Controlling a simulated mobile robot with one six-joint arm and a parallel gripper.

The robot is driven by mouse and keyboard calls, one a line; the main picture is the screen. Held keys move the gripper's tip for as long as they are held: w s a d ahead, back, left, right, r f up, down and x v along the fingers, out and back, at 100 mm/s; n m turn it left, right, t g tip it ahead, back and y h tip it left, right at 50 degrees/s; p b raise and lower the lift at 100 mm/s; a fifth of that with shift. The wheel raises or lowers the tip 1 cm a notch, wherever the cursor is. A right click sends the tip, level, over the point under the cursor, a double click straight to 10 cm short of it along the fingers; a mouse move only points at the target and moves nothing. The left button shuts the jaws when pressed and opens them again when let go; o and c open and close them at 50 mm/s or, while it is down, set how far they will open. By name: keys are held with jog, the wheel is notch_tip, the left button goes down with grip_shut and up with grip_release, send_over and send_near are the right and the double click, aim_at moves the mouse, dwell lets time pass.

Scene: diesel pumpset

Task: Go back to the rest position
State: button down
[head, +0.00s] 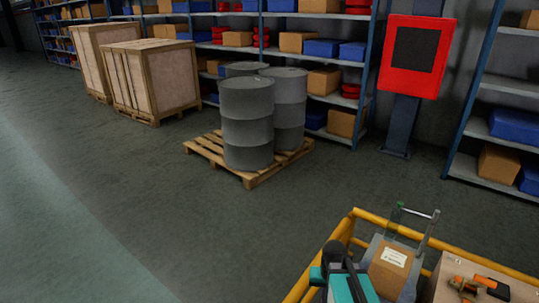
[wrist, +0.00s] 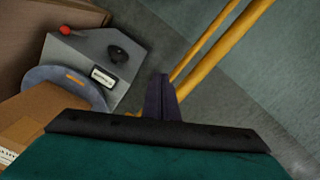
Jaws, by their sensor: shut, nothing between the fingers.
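My gripper (wrist: 160,98) shows in the wrist view as dark fingers closed together beyond a dark bar and a teal housing. It holds nothing. It points out over dark floor between a grey control box and yellow rails, and I see it touching neither. In the head view, teal and dark parts of my arm show at the bottom edge. I cannot make out the fingertips there.
Yellow rails (wrist: 218,50) run close by on the right. The grey box (wrist: 85,58) with red button and black knob, and a cardboard box (wrist: 38,118), lie left. Drums (head: 247,122) stand on a pallet (head: 250,180); open floor (head: 130,200) lies left.

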jog(key=s+a+f+n+g+b, duration=0.2)
jog(key=s+f+g+b, duration=0.3)
jog(key=s+f, duration=2.2)
notch_tip(320, 180, down, 2)
jog(key=b, duration=0.5)
jog(key=shift+s+a+g, duration=0.15)
jog(key=shift+a+g, duration=0.05)
jog(key=shift+g, duration=0.2)
jog(key=c, duration=2.5)
grip_release()
jog(key=o, duration=0.7)
jog(key=shift+o, duration=0.2)
jog(key=shift+a, duration=0.1)
